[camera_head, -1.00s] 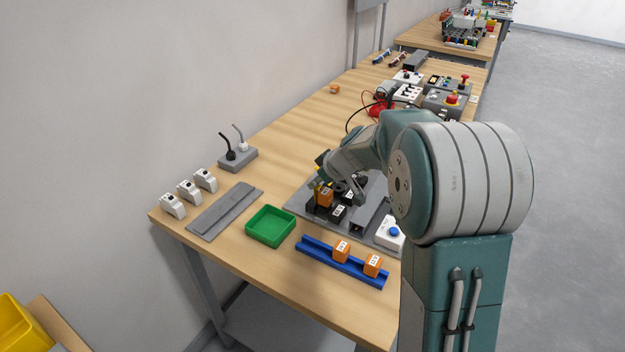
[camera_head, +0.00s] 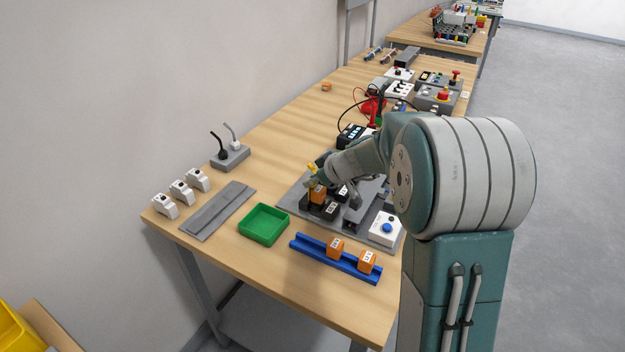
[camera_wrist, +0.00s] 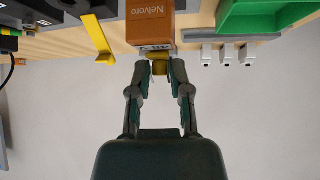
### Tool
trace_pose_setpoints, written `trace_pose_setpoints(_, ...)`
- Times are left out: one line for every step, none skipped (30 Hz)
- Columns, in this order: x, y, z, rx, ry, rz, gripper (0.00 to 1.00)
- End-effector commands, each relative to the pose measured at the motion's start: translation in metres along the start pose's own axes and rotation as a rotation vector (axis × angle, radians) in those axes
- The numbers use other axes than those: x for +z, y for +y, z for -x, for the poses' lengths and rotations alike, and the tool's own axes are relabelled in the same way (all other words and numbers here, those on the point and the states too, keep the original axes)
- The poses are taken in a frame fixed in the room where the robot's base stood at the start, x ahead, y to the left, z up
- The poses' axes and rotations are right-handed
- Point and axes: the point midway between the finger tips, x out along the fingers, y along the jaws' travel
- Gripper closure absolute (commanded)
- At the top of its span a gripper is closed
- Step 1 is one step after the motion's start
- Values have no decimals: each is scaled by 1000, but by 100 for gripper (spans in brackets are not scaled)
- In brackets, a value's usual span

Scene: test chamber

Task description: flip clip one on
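An orange relay block (camera_head: 318,194) stands in a black socket (camera_head: 324,210) on a grey plate (camera_head: 290,204). In the wrist view its face reads "Nelvoro" (camera_wrist: 151,28). A yellow clip tab (camera_wrist: 160,69) lies at the block's lower edge, between my fingertips. A second yellow lever (camera_wrist: 103,42) sticks out to the left, apart from my fingers. My gripper (camera_wrist: 160,66) has its fingers narrowly apart, one on each side of the tab; whether they press on it is unclear. In the head view my gripper (camera_head: 320,180) is beside the block, partly hidden by my wrist.
A green tray (camera_head: 264,225) and a blue rail (camera_head: 300,244) with two orange blocks (camera_head: 335,247) are in front. A white box with a blue button (camera_head: 386,229) stands to the right. Several white modules (camera_head: 181,192) line the table's left edge.

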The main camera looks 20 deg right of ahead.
Motion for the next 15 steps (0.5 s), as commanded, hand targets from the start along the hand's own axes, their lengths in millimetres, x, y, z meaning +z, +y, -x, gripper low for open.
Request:
trace_pose_setpoints(6, -2, -3, -6, -11, -4, 49)
trace_pose_setpoints(6, -2, -3, -6, -11, -4, 46)
trace_pose_setpoints(6, -2, -2, -6, -10, -3, 46)
trace_pose_setpoints(5, -1, -2, -5, -9, -3, 46)
trace_pose_setpoints(5, -1, -2, -5, -9, -3, 46)
trace_pose_setpoints(4, -1, -2, -4, -8, -2, 46)
trace_pose_setpoints(4, -1, -2, -4, -7, -2, 46)
trace_pose_setpoints(4, -1, -2, -4, -7, -2, 46)
trace_pose_setpoints(3, -1, -1, -3, -6, -2, 46)
trace_pose_setpoints(3, -1, -1, -3, -6, -2, 46)
trace_pose_setpoints(3, -1, -1, -3, -5, -2, 46)
trace_pose_setpoints(2, -1, 0, -3, -5, -1, 46)
trace_pose_setpoints(2, -1, 1, -2, -4, -1, 46)
trace_pose_setpoints(2, -1, 3, -2, -4, -1, 46)
trace_pose_setpoints(2, 0, 6, -2, -3, -1, 46)
